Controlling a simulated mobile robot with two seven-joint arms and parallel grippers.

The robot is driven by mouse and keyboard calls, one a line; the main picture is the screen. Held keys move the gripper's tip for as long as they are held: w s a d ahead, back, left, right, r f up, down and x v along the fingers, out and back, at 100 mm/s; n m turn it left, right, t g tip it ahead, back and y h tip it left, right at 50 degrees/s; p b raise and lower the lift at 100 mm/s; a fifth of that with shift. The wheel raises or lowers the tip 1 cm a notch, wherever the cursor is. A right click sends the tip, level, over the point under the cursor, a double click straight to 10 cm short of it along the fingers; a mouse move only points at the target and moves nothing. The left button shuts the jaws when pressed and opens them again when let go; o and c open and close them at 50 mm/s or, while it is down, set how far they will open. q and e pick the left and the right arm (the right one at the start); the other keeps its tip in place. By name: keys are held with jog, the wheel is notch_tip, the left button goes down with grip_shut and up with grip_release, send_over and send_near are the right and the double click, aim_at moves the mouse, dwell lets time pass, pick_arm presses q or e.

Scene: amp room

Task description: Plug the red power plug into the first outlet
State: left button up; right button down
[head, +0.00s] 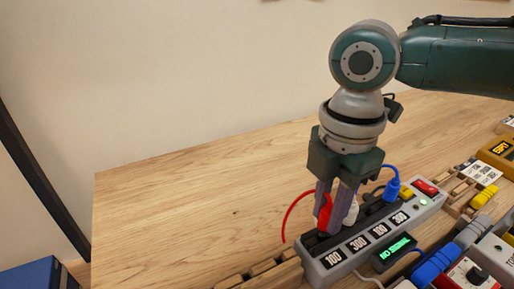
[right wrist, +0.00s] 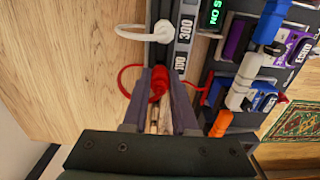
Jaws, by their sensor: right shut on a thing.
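My right gripper (head: 336,222) points down over the near left end of the grey power strip (head: 322,268). Its fingers are shut on the red power plug (head: 324,211), whose red cord loops to the left. In the right wrist view the red plug (right wrist: 158,80) shows between the two fingertips (right wrist: 160,92), beside the strip's end. The fingers hide the outlet below, so I cannot tell whether the plug's prongs are in it. The strip has a row of outlets with number labels (head: 358,243). My left gripper is not in view.
A white plug (head: 351,211) stands close behind my fingers, and a blue plug (head: 392,188) is farther along the strip. A green-lit display (head: 395,251) and several devices and connectors crowd the right. The wooden tabletop (head: 190,205) to the left is clear.

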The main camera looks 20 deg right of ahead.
dwell(0.3)
jog(key=shift+f, duration=0.5)
dwell(0.4)
jog(key=shift+f, duration=0.3)
jog(key=shift+f, duration=0.1)
dwell(0.8)
jog(key=shift+c, duration=1.1)
grip_release()
